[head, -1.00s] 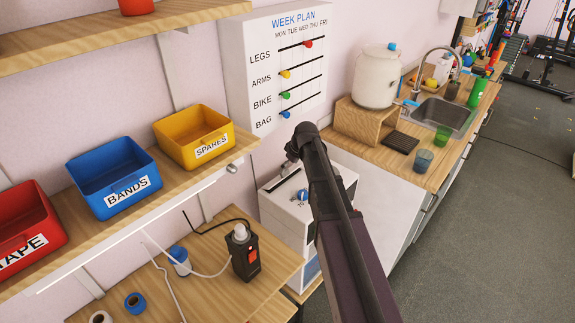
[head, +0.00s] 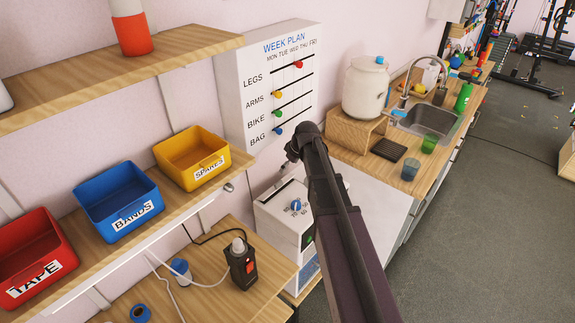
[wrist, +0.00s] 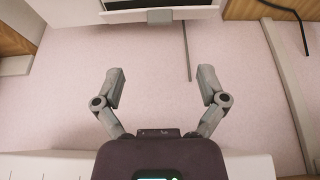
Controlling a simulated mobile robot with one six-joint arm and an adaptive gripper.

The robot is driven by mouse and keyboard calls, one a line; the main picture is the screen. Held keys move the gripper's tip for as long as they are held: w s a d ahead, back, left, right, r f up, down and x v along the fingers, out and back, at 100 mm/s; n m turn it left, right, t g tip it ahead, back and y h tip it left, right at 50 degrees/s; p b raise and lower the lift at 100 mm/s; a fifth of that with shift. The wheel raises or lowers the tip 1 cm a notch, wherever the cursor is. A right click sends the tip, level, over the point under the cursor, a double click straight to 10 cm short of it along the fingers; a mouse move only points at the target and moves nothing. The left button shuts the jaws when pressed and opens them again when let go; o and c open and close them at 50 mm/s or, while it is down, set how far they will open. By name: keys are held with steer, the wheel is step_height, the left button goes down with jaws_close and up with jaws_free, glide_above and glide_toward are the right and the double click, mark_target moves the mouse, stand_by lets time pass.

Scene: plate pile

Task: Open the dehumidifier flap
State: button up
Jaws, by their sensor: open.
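The end of my arm is above and behind the box in the head view, with the fingers mostly hidden there. In the wrist view my gripper (wrist: 163,76) is open and empty, its two fingers spread apart in front of the pink wall.
The week plan board (head: 290,85) hangs above the box. A wooden shelf with red, blue and yellow bins (head: 190,158) is at left. A wooden table (head: 215,285) with a black device (head: 242,265) stands close left of the box. A counter with a sink (head: 432,118) is at right.

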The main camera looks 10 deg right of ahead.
steer(key=shift+s+d+r, duration=0.1)
steer(key=shift+r, duration=0.3)
